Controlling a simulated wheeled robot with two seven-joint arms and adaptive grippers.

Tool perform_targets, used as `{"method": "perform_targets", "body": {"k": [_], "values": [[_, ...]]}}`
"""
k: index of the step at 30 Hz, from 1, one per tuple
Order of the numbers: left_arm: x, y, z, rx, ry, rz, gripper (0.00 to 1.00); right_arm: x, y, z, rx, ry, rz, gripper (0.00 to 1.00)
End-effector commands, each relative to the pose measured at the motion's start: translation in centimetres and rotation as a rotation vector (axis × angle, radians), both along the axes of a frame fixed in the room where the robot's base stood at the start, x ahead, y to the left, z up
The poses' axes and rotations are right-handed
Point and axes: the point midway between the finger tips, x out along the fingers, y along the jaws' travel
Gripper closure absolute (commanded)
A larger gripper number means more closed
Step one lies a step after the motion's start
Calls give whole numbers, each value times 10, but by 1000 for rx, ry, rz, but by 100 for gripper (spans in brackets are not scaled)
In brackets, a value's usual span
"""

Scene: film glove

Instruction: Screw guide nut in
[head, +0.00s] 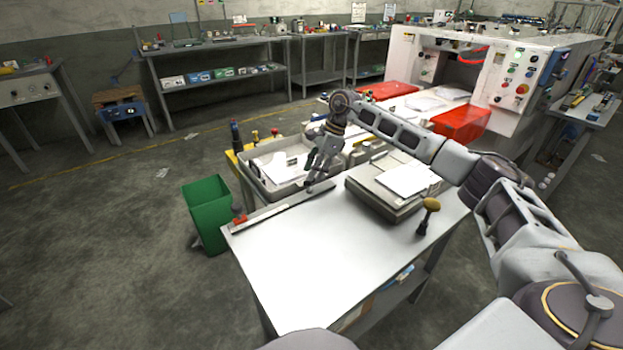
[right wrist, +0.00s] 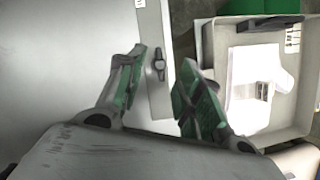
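The guide nut (right wrist: 158,65) is a small dark knob with wings on a pale flat guide bar (right wrist: 152,105). In the head view the guide bar (head: 272,211) lies along the far left edge of the white table, with a red piece at its left end. My right gripper (head: 313,176) is over the bar's right end, pointing down. In the right wrist view my right gripper (right wrist: 165,62) is open, and the nut shows between its fingertips. The fingers look apart from the nut; the height gap is hard to tell. My left gripper is not in view.
A grey tray (head: 262,185) with papers stands just behind the guide bar. A green bin (head: 208,212) stands at left. The table's front (head: 300,270) is clear.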

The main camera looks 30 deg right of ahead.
Motion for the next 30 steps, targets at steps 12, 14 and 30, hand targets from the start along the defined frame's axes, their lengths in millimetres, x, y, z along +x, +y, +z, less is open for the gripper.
{"method": "perform_targets", "body": {"k": [12,14,30], "values": [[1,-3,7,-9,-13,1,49,3,11,-27,0,0,-1,64],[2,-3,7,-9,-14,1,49,3,11,-28,0,-1,-1,64],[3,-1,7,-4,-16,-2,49,3,11,-27,0,0,-1,100]]}}
